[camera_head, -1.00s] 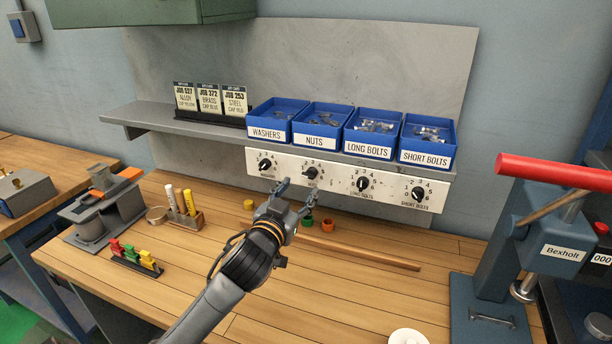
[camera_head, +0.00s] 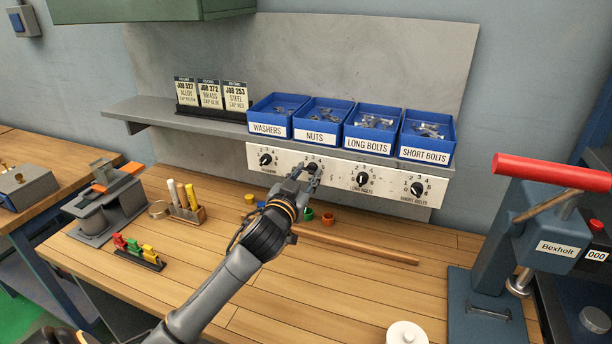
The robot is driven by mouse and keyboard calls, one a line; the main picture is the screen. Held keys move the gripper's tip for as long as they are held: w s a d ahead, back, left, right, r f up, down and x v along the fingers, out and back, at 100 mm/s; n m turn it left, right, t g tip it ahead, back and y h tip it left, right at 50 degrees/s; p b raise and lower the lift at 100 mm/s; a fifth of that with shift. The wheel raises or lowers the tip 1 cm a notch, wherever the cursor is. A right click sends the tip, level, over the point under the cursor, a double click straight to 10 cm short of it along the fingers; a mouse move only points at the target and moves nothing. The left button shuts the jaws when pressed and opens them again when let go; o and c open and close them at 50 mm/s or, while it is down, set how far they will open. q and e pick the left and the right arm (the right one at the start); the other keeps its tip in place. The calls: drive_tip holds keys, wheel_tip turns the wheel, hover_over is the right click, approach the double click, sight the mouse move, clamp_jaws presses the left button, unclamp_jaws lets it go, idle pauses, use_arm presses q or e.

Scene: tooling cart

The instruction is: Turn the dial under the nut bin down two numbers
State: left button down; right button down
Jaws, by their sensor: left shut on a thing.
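The blue nut bin (camera_head: 322,122), labelled NUTS, stands on the shelf between the washers bin and the long bolts bin. Under it, on the white dial panel (camera_head: 336,184), is the black nuts dial (camera_head: 312,168). My left gripper (camera_head: 304,172) is at this dial, its fingers closed around the knob. The fingers cover much of the dial and its lower numbers, so its pointer setting cannot be read. My right gripper is not in view.
The neighbouring washers dial (camera_head: 266,159) and long bolts dial (camera_head: 362,179) sit close on either side. A press (camera_head: 500,270) stands at right.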

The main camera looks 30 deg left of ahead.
use_arm(q)
drive_tip(key=m+p, duration=0.2)
drive_tip(key=m, duration=0.1)
drive_tip(key=shift+r, duration=0.2)
drive_tip(key=shift+a+m+p, duration=0.1)
drive_tip(key=shift+m+p, duration=0.9)
drive_tip(key=shift+m, duration=1.3)
drive_tip(key=c, duration=1)
unclamp_jaws()
